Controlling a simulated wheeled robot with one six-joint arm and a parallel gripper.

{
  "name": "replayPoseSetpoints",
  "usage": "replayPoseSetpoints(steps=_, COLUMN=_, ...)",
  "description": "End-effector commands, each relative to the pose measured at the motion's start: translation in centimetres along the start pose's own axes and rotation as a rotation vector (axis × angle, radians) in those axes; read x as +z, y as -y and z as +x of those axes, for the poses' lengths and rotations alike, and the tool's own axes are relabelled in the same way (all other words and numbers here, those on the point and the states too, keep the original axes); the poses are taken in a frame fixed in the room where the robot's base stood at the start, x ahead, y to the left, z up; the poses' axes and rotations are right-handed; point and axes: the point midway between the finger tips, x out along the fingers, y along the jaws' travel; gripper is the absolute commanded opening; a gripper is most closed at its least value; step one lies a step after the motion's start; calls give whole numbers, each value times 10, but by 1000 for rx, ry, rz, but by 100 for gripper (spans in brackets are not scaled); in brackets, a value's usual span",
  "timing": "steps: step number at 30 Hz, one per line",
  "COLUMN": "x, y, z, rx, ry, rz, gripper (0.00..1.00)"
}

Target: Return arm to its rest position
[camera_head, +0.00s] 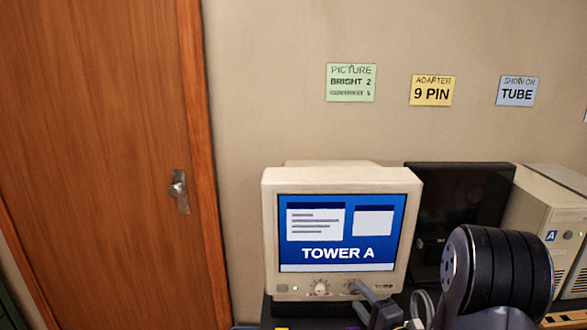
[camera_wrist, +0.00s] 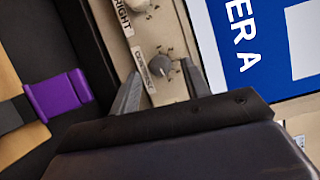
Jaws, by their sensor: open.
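My arm (camera_head: 495,275) reaches in from the lower right in the head view, with my gripper (camera_head: 364,296) low in front of the beige tube monitor's (camera_head: 270,235) right knob. In the wrist view my gripper (camera_wrist: 160,76) is open, its two grey fingers on either side of a knob (camera_wrist: 162,66) labelled as contrast. I cannot tell whether the fingers touch the knob. The monitor is on, and its blue screen (camera_head: 335,268) reads "TOWER A". A second knob (camera_wrist: 138,5) lies beyond, by a label ending in "RIGHT".
A purple connector (camera_wrist: 58,95) lies left of my gripper in the wrist view. A dark flat monitor (camera_head: 455,185) and a beige tower (camera_head: 545,215) marked A stand to the right. Three notes, including a green one (camera_head: 350,83), hang above. A wooden door (camera_head: 95,150) is left.

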Motion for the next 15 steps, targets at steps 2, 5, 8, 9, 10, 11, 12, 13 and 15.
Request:
replayPoseSetpoints(steps=2, x=2, y=1, z=17, rx=-1, ry=5, rz=0, gripper=45)
replayPoseSetpoints(steps=5, x=1, y=5, z=14, rx=36, ry=-5, rz=-90, gripper=45)
replayPoseSetpoints(steps=8, x=1, y=6, z=14, rx=71, ry=-9, rz=-178, gripper=45)
replayPoseSetpoints(steps=9, x=1, y=6, z=14, rx=84, ry=-11, rz=-212, gripper=45)
replayPoseSetpoints(steps=10, x=1, y=6, z=14, rx=95, ry=-12, rz=-238, gripper=45)
replayPoseSetpoints(steps=11, x=1, y=6, z=14, rx=105, ry=-13, rz=-264, gripper=45)
replayPoseSetpoints(steps=12, x=2, y=6, z=14, rx=119, ry=-14, rz=-298, gripper=45)
replayPoseSetpoints(steps=13, x=2, y=6, z=14, rx=128, ry=-15, rz=-322, gripper=45)
replayPoseSetpoints(steps=15, x=2, y=7, z=14, rx=151, ry=-18, rz=-380, gripper=45)
